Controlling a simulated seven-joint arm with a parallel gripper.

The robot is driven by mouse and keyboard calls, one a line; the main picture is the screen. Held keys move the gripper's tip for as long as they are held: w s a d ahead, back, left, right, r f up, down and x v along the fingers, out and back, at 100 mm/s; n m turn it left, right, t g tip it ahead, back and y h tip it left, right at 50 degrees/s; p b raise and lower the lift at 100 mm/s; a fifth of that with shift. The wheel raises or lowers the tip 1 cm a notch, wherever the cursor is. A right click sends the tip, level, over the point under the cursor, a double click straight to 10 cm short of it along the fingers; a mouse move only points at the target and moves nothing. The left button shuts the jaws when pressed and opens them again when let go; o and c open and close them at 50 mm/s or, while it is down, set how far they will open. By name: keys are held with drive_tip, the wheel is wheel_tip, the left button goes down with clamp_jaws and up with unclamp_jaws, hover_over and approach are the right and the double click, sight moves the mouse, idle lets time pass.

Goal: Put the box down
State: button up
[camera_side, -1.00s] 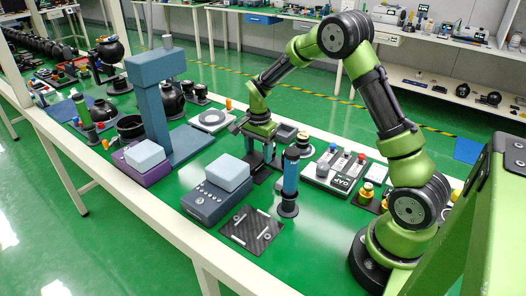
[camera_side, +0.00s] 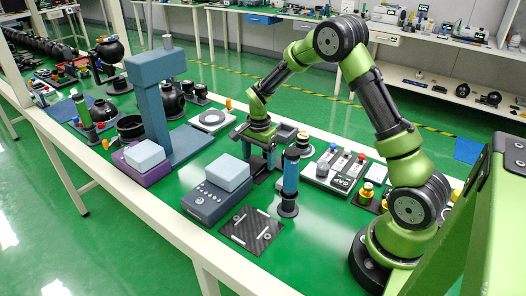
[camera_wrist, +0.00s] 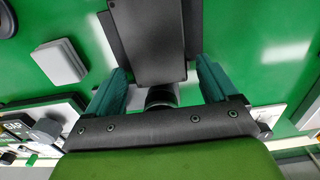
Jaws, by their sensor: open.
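My gripper (camera_side: 260,160) is low over the middle of the green table, with its teal fingers pointing down. In the wrist view my gripper (camera_wrist: 164,72) is open, its fingers apart on either side of a dark grey block-like thing (camera_wrist: 148,30). I cannot tell whether they touch it. One light blue box (camera_side: 227,172) rests on a blue-grey device with knobs, to the left of my gripper and apart from it. A second light blue box (camera_side: 145,155) sits on a purple device farther left. Which box the task means is unclear.
A blue cylinder on a black base (camera_side: 290,182) stands close to the right of my gripper. A dark patterned plate (camera_side: 252,231) lies in front. A white control panel (camera_side: 343,172) is at the right. A tall blue-grey stand (camera_side: 155,115) rises at the left.

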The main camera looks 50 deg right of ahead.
sight(259, 159)
wheel_tip(259, 159, up, 12)
drive_tip(key=s+a+r+n+t, duration=0.2)
drive_tip(key=s+a+r+n, duration=0.25)
drive_tip(key=r, duration=0.25)
drive_tip(key=s+a+r+n+t+y, duration=0.1)
drive_tip(key=s+a+n, duration=0.3)
drive_tip(key=s, duration=0.4)
drive_tip(key=s+a+r+n+t+y, duration=0.1)
drive_tip(key=s+a+r+n+t, duration=0.2)
drive_tip(key=s+a+n+t, duration=0.1)
drive_tip(key=s+a+n, duration=0.1)
drive_tip(key=s+a, duration=0.1)
drive_tip(key=s, duration=0.1)
drive_tip(key=shift+s+a, duration=0.15)
drive_tip(key=shift+s, duration=0.25)
drive_tip(key=shift+r+n, duration=0.1)
drive_tip(key=shift+n, duration=0.15)
